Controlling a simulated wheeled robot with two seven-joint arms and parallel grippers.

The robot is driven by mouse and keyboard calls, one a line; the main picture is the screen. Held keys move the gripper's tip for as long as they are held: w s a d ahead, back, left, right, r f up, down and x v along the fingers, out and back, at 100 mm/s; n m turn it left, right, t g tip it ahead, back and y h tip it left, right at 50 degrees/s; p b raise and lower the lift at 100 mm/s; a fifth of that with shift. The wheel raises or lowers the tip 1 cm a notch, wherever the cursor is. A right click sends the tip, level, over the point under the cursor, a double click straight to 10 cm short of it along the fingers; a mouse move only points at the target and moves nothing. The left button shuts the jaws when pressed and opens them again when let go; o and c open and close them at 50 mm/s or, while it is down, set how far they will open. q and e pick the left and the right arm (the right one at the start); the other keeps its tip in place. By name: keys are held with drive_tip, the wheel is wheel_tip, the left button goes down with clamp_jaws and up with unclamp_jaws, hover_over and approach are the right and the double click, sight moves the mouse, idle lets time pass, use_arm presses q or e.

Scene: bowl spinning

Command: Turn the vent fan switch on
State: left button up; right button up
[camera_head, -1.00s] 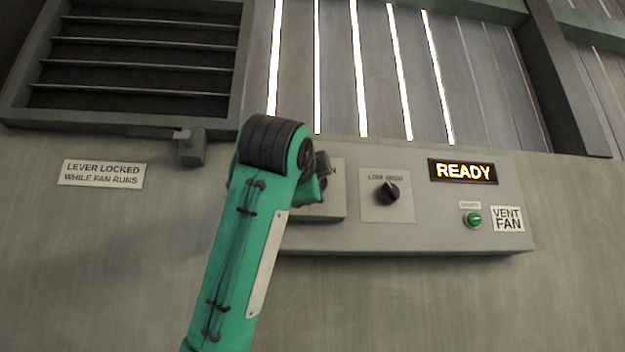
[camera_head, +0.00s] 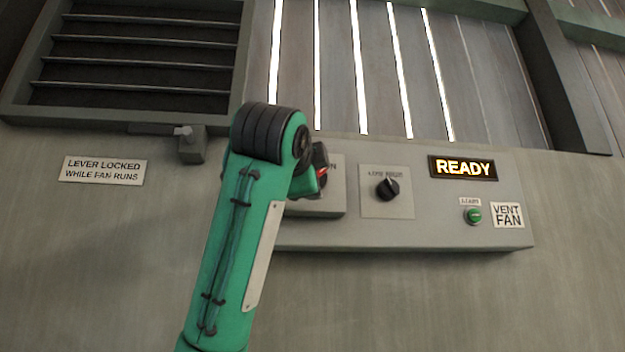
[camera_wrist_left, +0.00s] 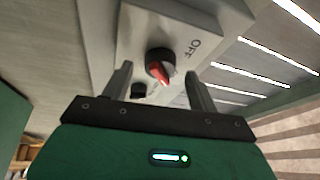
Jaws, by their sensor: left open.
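The vent fan switch (camera_wrist_left: 159,66) is a black rotary knob with a red pointer, mounted on a light plate marked OFF. In the wrist view its red part faces toward the lower right, and no ON mark is readable. My left gripper (camera_wrist_left: 158,72) is open, with one finger on each side of the knob and visible space between. In the head view my left arm covers most of this switch; a bit of red (camera_head: 322,172) shows beside the wrist. The VENT FAN label (camera_head: 508,216) is at the panel's right end. My right gripper is not in view.
The panel (camera_head: 440,232) also carries a black LOW/HIGH knob (camera_head: 387,189), a green button (camera_head: 473,216) and a lit READY display (camera_head: 463,169). A lever (camera_head: 189,144) sits below the louvre (camera_head: 140,58) at left, near a LEVER LOCKED WHILE FAN RUNS sign (camera_head: 103,171).

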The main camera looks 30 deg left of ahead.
use_arm(q)
drive_tip(key=b+v, duration=0.4)
drive_tip(key=v, duration=0.8)
drive_tip(key=shift+b, duration=0.35)
